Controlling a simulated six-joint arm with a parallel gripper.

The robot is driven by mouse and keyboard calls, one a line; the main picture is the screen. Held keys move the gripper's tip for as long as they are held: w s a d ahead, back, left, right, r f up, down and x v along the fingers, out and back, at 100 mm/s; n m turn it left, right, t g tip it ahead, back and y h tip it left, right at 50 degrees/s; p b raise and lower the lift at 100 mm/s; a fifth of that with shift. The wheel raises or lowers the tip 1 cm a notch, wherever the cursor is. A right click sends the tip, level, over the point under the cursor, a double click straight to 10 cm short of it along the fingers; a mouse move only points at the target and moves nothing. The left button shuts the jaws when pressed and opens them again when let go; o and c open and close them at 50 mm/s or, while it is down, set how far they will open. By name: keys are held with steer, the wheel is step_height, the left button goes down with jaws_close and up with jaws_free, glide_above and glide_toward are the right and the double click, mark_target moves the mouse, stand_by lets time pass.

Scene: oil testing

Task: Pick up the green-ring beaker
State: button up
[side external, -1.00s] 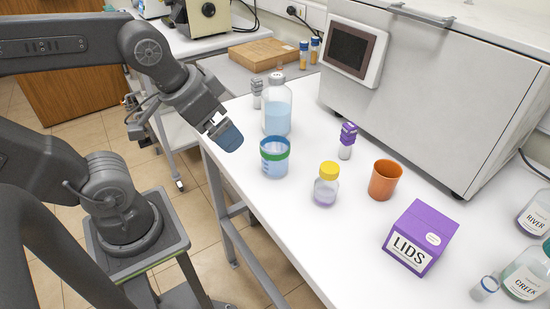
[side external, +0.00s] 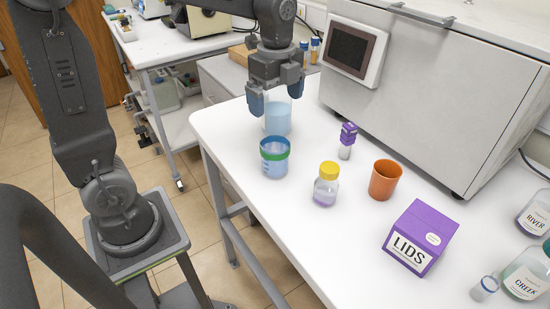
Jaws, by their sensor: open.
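The green-ring beaker (side external: 274,167) stands upright on the white bench near its left edge. It is clear with a blue rim, a green band below it and a bluish content. My gripper (side external: 276,103) is open, pointing down, above and behind the beaker in the picture, apart from it. Its blue-tipped fingers appear to either side of a clear bottle of pale blue liquid (side external: 277,120). The gripper hides the bottle's top, and I cannot tell whether it touches the bottle.
A yellow-capped jar (side external: 326,186), an orange cup (side external: 384,180) and a purple-topped vial (side external: 347,141) stand right of the beaker. A purple LIDS box (side external: 421,238) sits in front. A large white machine (side external: 430,100) bounds the back. Bench space left of the beaker is clear.

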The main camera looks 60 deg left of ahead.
mark_target(275, 147)
steer(key=f, duration=1.3)
steer(key=shift+a+f, duration=0.2)
steer(key=shift+f, duration=0.15)
steer(key=shift+c, duration=0.4)
steer(key=c, duration=0.9)
steer(key=shift+c, duration=0.2)
steer(key=shift+r, duration=0.15)
